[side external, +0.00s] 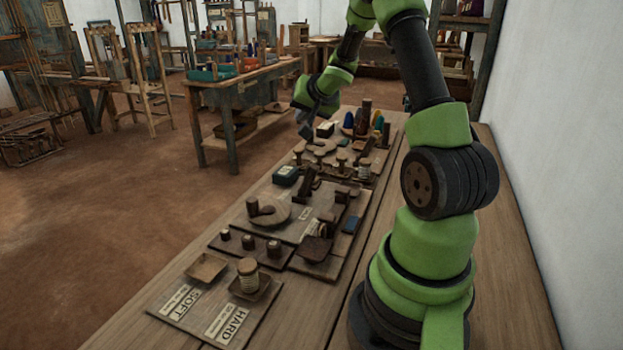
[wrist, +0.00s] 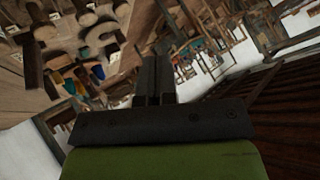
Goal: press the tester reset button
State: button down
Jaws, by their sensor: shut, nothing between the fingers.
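My gripper (side external: 306,130) is at the far end of the workbench, above its left edge, with its wrist bent downward. In the wrist view the two dark fingers (wrist: 156,62) are together and hold nothing. I cannot tell for sure which thing is the tester or its reset button. A small dark teal box (side external: 286,176) sits at the left edge of the bench, nearer the camera than my gripper and apart from it. Several short round knobs (side external: 248,242) stand on a dark board in the middle of the bench; their labels are too small to read.
A board marked SOFT and HARD (side external: 195,318) lies at the near end, with a shallow tray (side external: 206,267) and a jar (side external: 248,275). Coloured cones (side external: 348,122) and wooden pegs crowd the far end. Bare floor (side external: 110,220) lies left; a white wall (side external: 570,150) stands right.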

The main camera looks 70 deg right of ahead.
notch_tip(320, 180, down, 5)
jog(key=s+d+y, duration=0.1)
jog(key=s+d, duration=0.1)
jog(key=shift+f+m, duration=0.2)
jog(key=shift+m, duration=0.2)
jog(key=shift+d, duration=0.1)
jog(key=shift+f, duration=4.4)
jog(key=shift+f, duration=0.1)
jog(key=shift+w+f, duration=0.1)
jog(key=shift+f, duration=0.2)
jog(key=shift+f, duration=0.6)
jog(key=shift+r, duration=1.05)
